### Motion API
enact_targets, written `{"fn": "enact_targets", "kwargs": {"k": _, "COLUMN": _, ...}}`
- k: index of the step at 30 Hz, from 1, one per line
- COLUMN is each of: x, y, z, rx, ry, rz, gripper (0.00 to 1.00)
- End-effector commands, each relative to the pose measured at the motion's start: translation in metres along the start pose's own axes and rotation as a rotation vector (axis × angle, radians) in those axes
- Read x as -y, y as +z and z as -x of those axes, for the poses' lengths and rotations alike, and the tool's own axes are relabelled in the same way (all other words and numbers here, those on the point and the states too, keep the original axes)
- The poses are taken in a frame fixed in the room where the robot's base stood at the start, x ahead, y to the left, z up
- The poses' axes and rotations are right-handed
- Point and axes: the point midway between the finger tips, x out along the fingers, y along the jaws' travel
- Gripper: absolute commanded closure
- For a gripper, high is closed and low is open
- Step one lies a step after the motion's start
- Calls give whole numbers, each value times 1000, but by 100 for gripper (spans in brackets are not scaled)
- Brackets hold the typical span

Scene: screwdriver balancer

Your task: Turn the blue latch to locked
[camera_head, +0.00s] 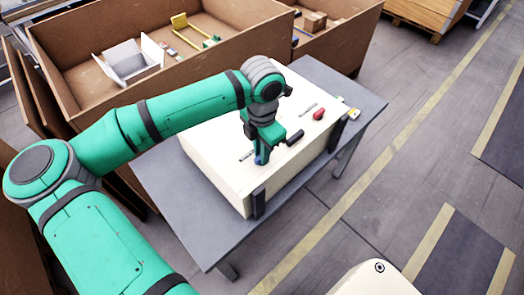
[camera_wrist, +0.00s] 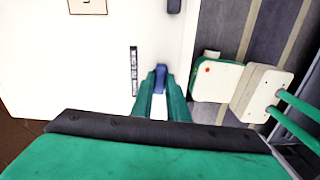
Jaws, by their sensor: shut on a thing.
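The blue latch (camera_wrist: 160,72) shows as a small blue piece between my fingertips in the wrist view. In the head view it is a bit of blue (camera_head: 259,159) at the tip of my gripper (camera_head: 262,154). My gripper (camera_wrist: 160,88) is shut on the latch, near the front edge of a large cream-white box (camera_head: 213,170). My fingers hide part of the latch, and I cannot tell its turn angle or any locked mark.
The box stands on a grey table (camera_head: 185,215). A dark strip (camera_wrist: 134,70) lies left of my fingers. On the box top are a dark handle-like piece (camera_head: 295,137) and a red piece (camera_head: 319,114). Dark brackets (camera_head: 258,203) flank the front. Large brown crates (camera_head: 105,90) stand behind.

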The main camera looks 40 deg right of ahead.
Motion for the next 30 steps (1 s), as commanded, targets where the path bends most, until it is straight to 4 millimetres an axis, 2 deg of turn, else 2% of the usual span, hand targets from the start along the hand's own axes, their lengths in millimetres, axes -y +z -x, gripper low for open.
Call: {"fn": "enact_targets", "kwargs": {"k": 30, "x": 0, "y": 0, "z": 1, "rx": 0, "ry": 2, "rz": -926, "gripper": 100}}
